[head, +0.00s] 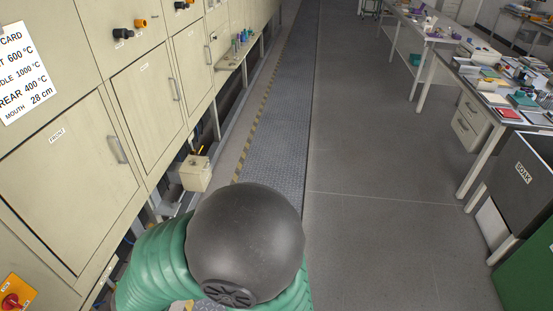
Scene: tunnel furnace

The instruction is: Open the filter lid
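No part in view is clearly marked as the filter lid, so I cannot tell which it is. A small cream box (196,174) stands low beside the furnace cabinets in the head view, left of centre. Something thin and yellow shows at its top; it is too small to make out. The cabinet door labelled FRONT (62,185) is shut and has a grey bar handle (118,150). Neither of my grippers is in view. A dark dome and green ribbed shapes at the bottom centre hide the floor there.
Cream furnace cabinets (147,92) line the left side. An orange switch plate with a red knob (12,300) is at bottom left. A textured walkway (277,130) and clear grey floor (370,150) run ahead. Cluttered benches and a dark SOAK unit (520,190) stand at right.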

